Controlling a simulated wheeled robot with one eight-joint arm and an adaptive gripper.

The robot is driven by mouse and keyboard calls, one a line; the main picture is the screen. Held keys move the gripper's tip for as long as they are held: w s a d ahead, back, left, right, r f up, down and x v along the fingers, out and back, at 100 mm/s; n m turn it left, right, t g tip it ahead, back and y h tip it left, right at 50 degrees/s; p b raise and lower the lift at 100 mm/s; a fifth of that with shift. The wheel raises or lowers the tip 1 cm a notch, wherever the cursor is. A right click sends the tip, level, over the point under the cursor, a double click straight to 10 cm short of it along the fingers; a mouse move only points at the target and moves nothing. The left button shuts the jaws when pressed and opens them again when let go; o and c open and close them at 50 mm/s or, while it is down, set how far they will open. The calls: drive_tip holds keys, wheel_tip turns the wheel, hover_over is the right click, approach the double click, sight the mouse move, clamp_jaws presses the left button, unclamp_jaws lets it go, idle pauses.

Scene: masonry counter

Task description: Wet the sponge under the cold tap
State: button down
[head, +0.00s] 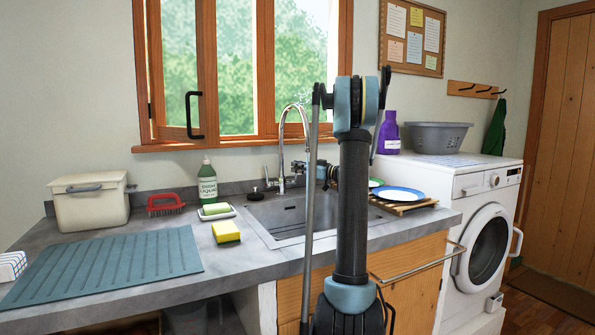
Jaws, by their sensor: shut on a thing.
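A yellow sponge (226,233) lies on the counter just left of the sink. A steel mixer tap with a tall curved spout (282,140) stands behind the sink basin (285,218). My gripper (297,168) is at the right side of the tap's base, behind my upright arm link. It is shut on what looks like the tap's right-hand handle; the fingers are small and partly merged with the tap. The sponge is apart from my gripper. No water stream is visible from the spout, and my arm hides part of the sink.
A soap dish (217,213) holds a greenish bar, near a detergent bottle (207,183) and red brush (165,204). A ribbed mat (105,265) covers the left counter. Plates (400,193) on a wooden rack stand right of the sink, near the washing machine (485,240).

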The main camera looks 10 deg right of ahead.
drive_tip(key=shift+d, duration=0.1)
drive_tip(key=c, duration=1.7)
unclamp_jaws()
drive_tip(key=shift+s, duration=0.1)
drive_tip(key=v, duration=0.7)
drive_tip(key=shift+d+f, duration=0.2)
drive_tip(key=shift+f, duration=0.05)
drive_tip(key=shift+s, duration=0.1)
